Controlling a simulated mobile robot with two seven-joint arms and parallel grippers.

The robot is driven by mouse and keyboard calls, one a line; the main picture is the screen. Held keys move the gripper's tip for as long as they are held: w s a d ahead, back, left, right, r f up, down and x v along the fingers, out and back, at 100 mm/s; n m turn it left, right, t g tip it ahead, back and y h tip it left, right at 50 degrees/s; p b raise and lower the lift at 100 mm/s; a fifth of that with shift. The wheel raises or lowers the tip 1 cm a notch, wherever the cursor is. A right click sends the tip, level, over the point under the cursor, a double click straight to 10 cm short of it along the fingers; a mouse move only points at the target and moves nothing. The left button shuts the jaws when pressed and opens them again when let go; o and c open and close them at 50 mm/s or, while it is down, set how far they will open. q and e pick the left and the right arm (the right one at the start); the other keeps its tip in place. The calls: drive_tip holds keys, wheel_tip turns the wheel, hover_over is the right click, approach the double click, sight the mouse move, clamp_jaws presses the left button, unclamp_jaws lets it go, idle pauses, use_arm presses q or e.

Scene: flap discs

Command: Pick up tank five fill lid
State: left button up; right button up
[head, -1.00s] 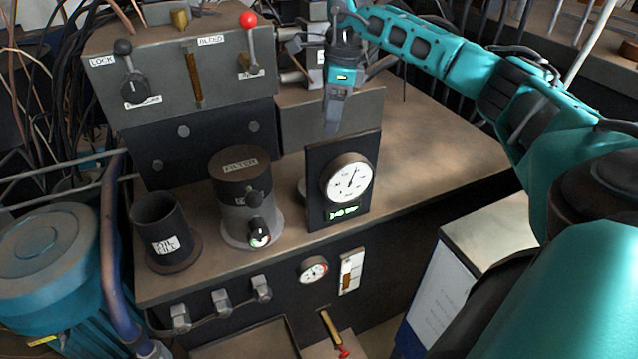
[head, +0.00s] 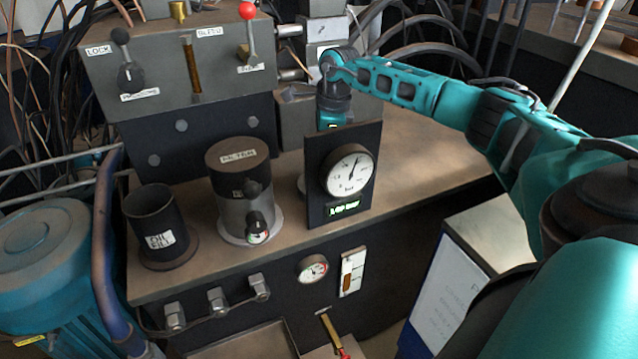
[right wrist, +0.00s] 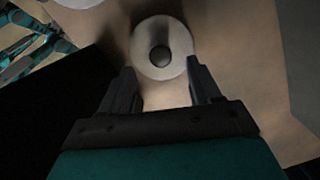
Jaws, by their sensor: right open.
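A round pale lid (right wrist: 178,36) with a dark round knob (right wrist: 161,56) lies on the brown bench top in the right wrist view. My right gripper (right wrist: 160,72) is open above it, with one finger to each side of the knob's line. The fingers do not visibly touch the knob. In the head view the right wrist (head: 333,108) points down behind the gauge panel (head: 322,208), which hides the fingers and most of the lid. My left gripper is not in view.
A dark cylinder labelled METER (head: 240,160) and an open OIL FILL pot (head: 152,205) stand left of the gauge panel. A grey control box (head: 225,75) with levers stands behind. The bench top (head: 430,150) is clear to the right.

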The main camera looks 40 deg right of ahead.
drive_tip(key=f, duration=0.4)
drive_tip(key=shift+w+a+f, duration=0.1)
drive_tip(key=shift+w+a, duration=0.15)
drive_tip(key=shift+c, duration=0.2)
clamp_jaws()
